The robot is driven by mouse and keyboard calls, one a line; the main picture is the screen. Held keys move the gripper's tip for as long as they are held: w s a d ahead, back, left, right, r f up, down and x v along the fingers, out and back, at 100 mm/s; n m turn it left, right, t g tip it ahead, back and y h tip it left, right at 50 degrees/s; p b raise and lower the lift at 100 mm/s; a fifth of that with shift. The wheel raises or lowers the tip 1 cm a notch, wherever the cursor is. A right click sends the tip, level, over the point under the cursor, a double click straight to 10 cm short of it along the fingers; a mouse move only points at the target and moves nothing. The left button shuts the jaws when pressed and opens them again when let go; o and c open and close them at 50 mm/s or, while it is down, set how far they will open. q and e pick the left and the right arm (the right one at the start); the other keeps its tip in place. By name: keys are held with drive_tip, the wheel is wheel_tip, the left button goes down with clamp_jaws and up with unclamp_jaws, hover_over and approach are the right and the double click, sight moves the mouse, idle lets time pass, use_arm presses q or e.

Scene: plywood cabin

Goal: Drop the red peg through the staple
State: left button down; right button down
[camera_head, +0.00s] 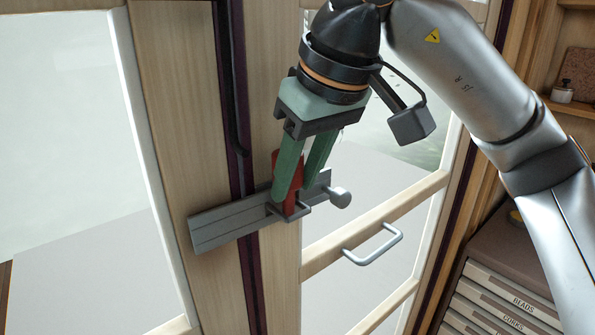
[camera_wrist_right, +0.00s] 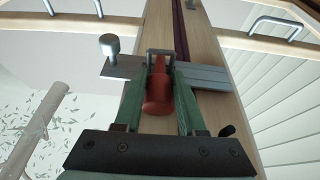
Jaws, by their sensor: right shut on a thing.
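The red peg (camera_head: 288,166) is held upright, slightly tilted, between the green fingers of my right gripper (camera_head: 296,190). The grey metal staple (camera_head: 303,210) stands out from the hasp plate (camera_head: 222,226) across the door joint. The peg's lower end is at the staple's loop and looks to be inside it; how deep I cannot tell. In the right wrist view the peg (camera_wrist_right: 157,92) points at the staple (camera_wrist_right: 160,52), with the gripper's fingers (camera_wrist_right: 164,85) on either side. The fingers hide part of the peg. My left gripper is not in view.
A round metal knob (camera_head: 340,197) sits at the hasp's right end. A door handle (camera_head: 373,246) is below right. Glazed wooden doors flank the dark joint strip. Labelled drawers (camera_head: 505,300) and a shelf stand at the right.

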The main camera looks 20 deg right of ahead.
drive_tip(key=shift+f+b, duration=0.35)
drive_tip(key=shift+f, duration=0.25)
drive_tip(key=shift+c, duration=2.1)
unclamp_jaws()
drive_tip(key=shift+r, duration=0.1)
drive_tip(key=p+v, duration=0.2)
drive_tip(key=v, duration=1)
drive_tip(key=shift+r, duration=0.25)
